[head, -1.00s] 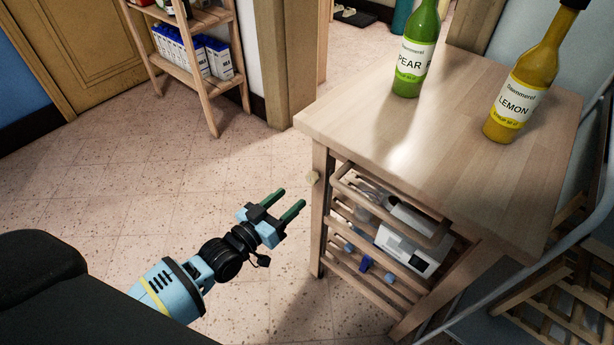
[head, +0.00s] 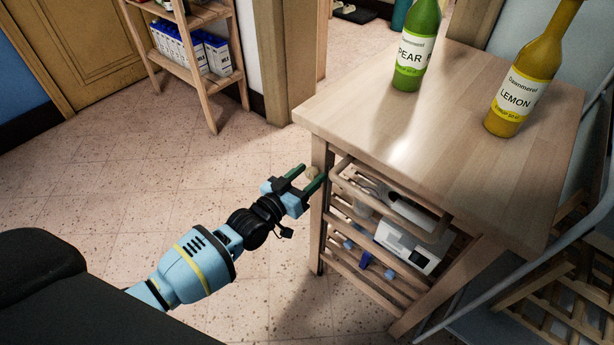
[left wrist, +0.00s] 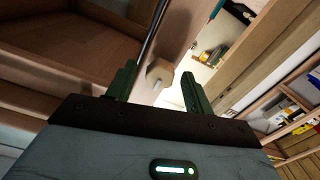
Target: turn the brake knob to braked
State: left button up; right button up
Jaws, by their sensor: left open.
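The brake knob (head: 311,173) is a small pale wooden knob on the left leg of the wooden trolley (head: 430,130), just below the top. In the left wrist view the knob (left wrist: 160,73) looks faceted and has a small light mark at its lower edge. My left gripper (head: 310,177) is open, with its green fingertips on either side of the knob. In the left wrist view the fingers (left wrist: 158,85) are apart with the knob between them, and no contact is clear. My right gripper is out of view.
A green pear bottle (head: 416,50) and a yellow lemon bottle (head: 527,75) stand on the trolley top. A slatted drawer (head: 390,205) with utensils is right of the knob. A shelf with cartons (head: 200,52) stands at the back left. The floor left of the trolley is clear.

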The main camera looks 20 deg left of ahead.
pick_arm(q)
jog(key=shift+c, duration=0.3)
jog(key=c, duration=0.9)
